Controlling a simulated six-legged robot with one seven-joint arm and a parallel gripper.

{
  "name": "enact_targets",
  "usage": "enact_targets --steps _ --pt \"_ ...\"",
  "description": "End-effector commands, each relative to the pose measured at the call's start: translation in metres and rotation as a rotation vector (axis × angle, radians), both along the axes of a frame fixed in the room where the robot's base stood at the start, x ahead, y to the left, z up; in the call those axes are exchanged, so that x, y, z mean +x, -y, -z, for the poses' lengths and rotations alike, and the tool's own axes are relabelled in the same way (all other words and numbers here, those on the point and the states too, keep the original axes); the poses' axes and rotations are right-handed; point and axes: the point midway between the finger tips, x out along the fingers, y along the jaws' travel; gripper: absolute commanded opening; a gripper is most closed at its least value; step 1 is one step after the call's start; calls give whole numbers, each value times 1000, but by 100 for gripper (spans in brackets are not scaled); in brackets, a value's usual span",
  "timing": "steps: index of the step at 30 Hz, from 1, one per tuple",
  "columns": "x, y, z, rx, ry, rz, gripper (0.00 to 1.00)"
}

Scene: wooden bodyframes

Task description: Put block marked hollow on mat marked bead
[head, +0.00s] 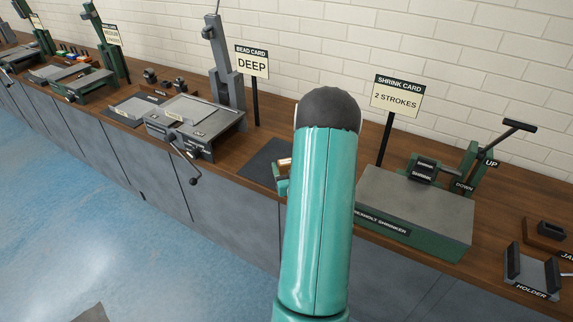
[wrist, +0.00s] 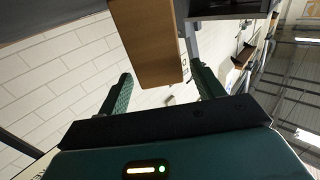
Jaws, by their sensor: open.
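My gripper (wrist: 163,72) is open in the wrist view, with one green finger on each side. A tan wooden block (wrist: 150,35) shows beyond and partly between the fingers; no marking on it is readable, and I cannot tell whether it touches them. In the head view my teal arm hides most of the gripper. A small brown piece with a pale label (head: 285,161) shows at the arm's left edge, above a dark mat (head: 258,157) on the bench. A second dark mat (head: 128,110) lies farther left. I cannot read a bead marking on either mat.
A grey machine (head: 195,125) with a crank stands left of the arm, by the bead card (head: 252,62). A green shrinker (head: 415,210) stands right, with its card (head: 397,96) behind. A holder (head: 530,270) is at far right. A brick wall backs the bench.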

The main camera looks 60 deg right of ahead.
Motion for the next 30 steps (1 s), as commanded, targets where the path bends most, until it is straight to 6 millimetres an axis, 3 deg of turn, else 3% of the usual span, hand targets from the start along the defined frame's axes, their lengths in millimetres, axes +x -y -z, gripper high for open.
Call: enact_targets --steps 9,16,25,30 --pt "-53 -44 1 3 -3 0 67" --pt "-75 -62 0 1 -1 -1 67" --pt "-74 -65 -2 1 -7 -6 67" --pt "-39 -77 -21 15 -88 -53 67"
